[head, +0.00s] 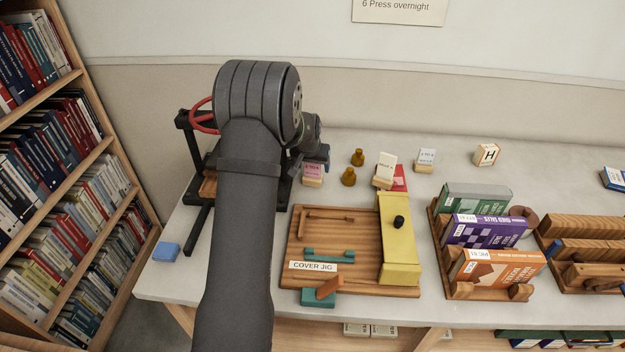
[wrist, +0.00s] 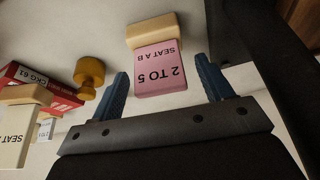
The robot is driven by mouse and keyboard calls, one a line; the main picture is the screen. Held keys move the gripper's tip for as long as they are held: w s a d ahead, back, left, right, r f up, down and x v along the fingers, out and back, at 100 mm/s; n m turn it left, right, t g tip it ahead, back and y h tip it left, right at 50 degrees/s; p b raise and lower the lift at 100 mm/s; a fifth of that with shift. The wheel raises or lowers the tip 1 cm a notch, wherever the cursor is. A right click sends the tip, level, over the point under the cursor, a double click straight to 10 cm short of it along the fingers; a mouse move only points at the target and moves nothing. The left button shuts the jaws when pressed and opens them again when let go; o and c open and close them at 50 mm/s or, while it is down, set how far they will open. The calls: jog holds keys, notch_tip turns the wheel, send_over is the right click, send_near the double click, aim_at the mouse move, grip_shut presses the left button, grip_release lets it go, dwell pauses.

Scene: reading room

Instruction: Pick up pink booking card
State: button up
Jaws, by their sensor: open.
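The pink booking card (head: 313,171) stands in a pale wooden block on the grey table, just right of my gripper (head: 298,163) in the head view. In the wrist view the card (wrist: 158,72) appears upside down, reading "2 TO 5" and "SEAT A B", with its wooden block (wrist: 150,30) beyond it. My gripper (wrist: 162,76) is open there, with one blue finger on each side of the card. Clear gaps show between the fingers and the card's edges. Whether the card lies fully between the fingers in depth is hard to tell.
Brass weights (head: 348,177) stand right of the card. Beyond them are a white card (head: 387,164) by a red box (head: 400,177), another card (head: 426,157) and an H block (head: 487,154). The cover jig (head: 345,225) lies in front. A dark press (head: 196,150) stands left.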

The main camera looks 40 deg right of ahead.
jog(key=shift+c, duration=0.4)
jog(key=c, duration=1.3)
jog(key=shift+r, duration=0.15)
